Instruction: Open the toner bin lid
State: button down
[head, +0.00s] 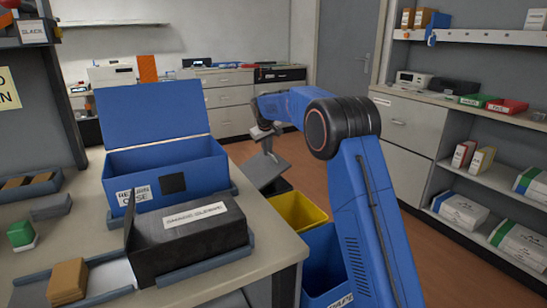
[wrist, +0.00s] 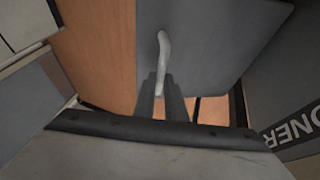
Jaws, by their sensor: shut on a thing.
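The toner bin (head: 276,188) is a dark bin on the floor beyond the yellow bin, mostly hidden in the head view. Its grey lid (head: 270,171) stands tilted up. My gripper (head: 268,153) is at the lid from above. In the wrist view the lid (wrist: 205,50) is a grey panel with a pale, curved handle (wrist: 163,50). My gripper's dark fingers (wrist: 162,88) are shut on that handle. A dark surface with upside-down "TONER" lettering (wrist: 290,128) shows at the right of the wrist view.
A yellow bin (head: 297,211) and a blue bin (head: 322,262) stand nearer in the same row. The table (head: 262,255) at the left holds an open blue return case (head: 170,160) and a dark box (head: 190,238). Shelves (head: 490,175) stand at the right, with floor between.

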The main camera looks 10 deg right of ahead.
jog(key=s+a+r+h, duration=0.1)
jog(key=s+a+r, duration=0.1)
jog(key=a, duration=0.4)
jog(key=s+a+r, duration=0.2)
jog(key=a+r, duration=0.1)
jog(key=a, duration=0.4)
jog(key=shift+s+a+r+t+h, duration=0.25)
jog(key=shift+s+r+t+h, duration=0.05)
jog(key=shift+s+r+h, duration=0.1)
jog(key=shift+w, duration=0.1)
jog(key=c, duration=2.1)
grip_release()
jog(key=shift+o, duration=1.4)
jog(key=shift+w+f, duration=0.15)
jog(key=shift+r, duration=0.35)
jog(key=shift+d+r, duration=0.1)
jog(key=shift+r, duration=0.05)
